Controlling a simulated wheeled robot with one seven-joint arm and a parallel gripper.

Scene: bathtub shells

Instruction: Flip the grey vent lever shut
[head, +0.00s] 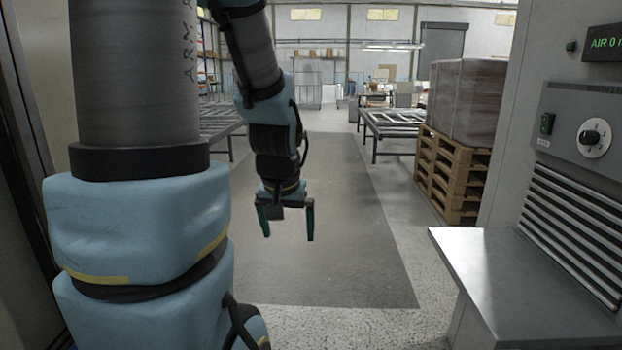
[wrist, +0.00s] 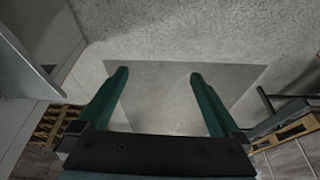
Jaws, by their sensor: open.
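My gripper (head: 287,222) hangs in the middle of the head view, pointing down, with its two green fingers apart and nothing between them. In the wrist view my gripper (wrist: 157,78) is also open and empty, above the floor. I cannot make out a grey vent lever in either view. At the right of the head view a grey machine carries a slatted vent grille (head: 575,240). My gripper is well to the left of this machine.
A light grey shelf (head: 520,285) juts out below the grille. Wooden pallets (head: 452,172) with a wrapped load (head: 467,103) stand behind the machine. A roller table (head: 395,122) is further back. The dark floor mat (head: 340,270) is clear.

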